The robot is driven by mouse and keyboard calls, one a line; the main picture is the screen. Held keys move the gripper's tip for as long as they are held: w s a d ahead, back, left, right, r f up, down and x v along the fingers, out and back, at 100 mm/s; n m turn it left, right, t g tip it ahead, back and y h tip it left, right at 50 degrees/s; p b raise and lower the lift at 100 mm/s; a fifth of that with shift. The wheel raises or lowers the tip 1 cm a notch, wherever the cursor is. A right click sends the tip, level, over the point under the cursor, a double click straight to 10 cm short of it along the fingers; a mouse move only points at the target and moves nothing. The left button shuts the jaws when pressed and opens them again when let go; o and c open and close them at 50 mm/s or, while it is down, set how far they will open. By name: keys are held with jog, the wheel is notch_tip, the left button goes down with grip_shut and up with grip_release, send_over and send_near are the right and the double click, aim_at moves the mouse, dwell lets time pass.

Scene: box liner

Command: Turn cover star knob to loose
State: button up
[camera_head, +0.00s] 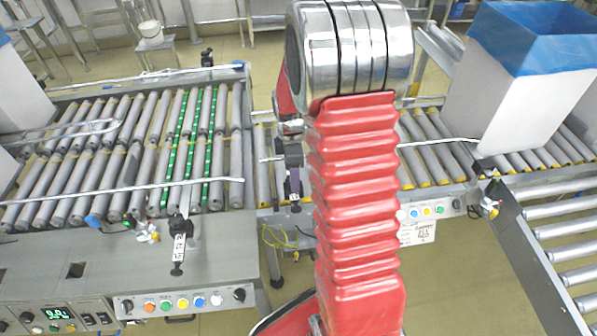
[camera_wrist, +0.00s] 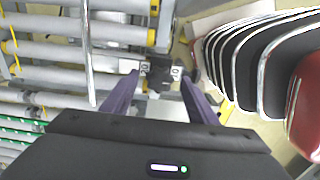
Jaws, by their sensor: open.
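My gripper (camera_wrist: 160,77) is open in the wrist view, its two purple fingers spread on either side of a small dark fitting (camera_wrist: 157,70) on a metal bracket. The dark fitting may be the star knob, but its star shape cannot be made out. Contact with the fingers cannot be told. In the head view my gripper (camera_head: 295,188) points down at the gap between the left roller bed and the right conveyor. My red arm covers part of the area to its right, and the fitting is not clear in that view.
The left roller bed (camera_head: 120,150) has green-striped rollers and a metal guide bar. A control panel (camera_head: 182,303) with coloured buttons is in front. A white box with a blue liner (camera_head: 530,45) stands on the right conveyor. Yellow cables (camera_head: 280,238) hang below the gap.

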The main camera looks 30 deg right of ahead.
jog(key=shift+c, duration=0.5)
jog(key=c, duration=1)
jog(key=shift+o, duration=0.2)
jog(key=shift+m, duration=0.6)
jog(key=o, duration=1.1)
jog(key=shift+c, duration=0.2)
